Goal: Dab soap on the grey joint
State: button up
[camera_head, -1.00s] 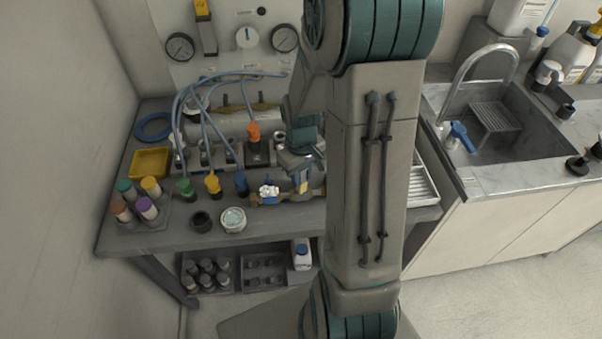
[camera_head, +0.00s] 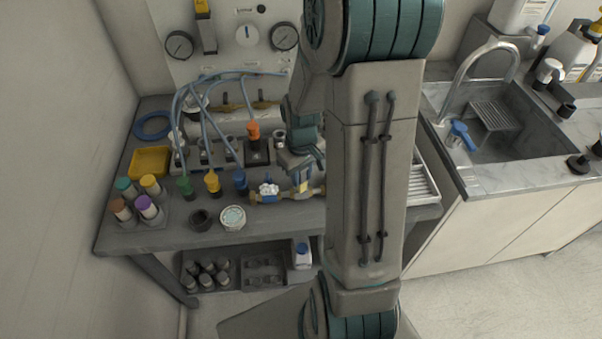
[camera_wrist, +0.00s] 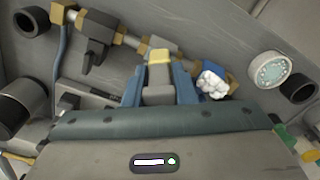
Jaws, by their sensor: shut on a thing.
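My gripper (camera_wrist: 160,85) is shut on a grey dauber with a yellow tip (camera_wrist: 159,56). In the head view the tip (camera_head: 303,187) shows just under my gripper, at the brass pipe run on the bench. In the wrist view the tip overlaps a grey joint (camera_wrist: 157,43) in the pipe. I cannot tell whether they touch. White foam (camera_wrist: 212,85) covers part of a blue joint (camera_wrist: 205,68) farther along the pipe; this foam also shows in the head view (camera_head: 268,189). A round soap pot (camera_head: 232,217) with pale contents stands in front of the pipe.
A dark empty cup (camera_head: 202,220) stands beside the soap pot. Bottles with coloured caps (camera_head: 137,201) and a yellow tray (camera_head: 150,162) are at the left. Blue hoses (camera_head: 215,120) arch behind the pipe. A sink (camera_head: 490,130) is at the right.

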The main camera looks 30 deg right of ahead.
dwell(0.6)
jog(key=shift+r+p, duration=2.75)
jog(key=shift+r, duration=0.8)
jog(key=shift+d+f, duration=0.1)
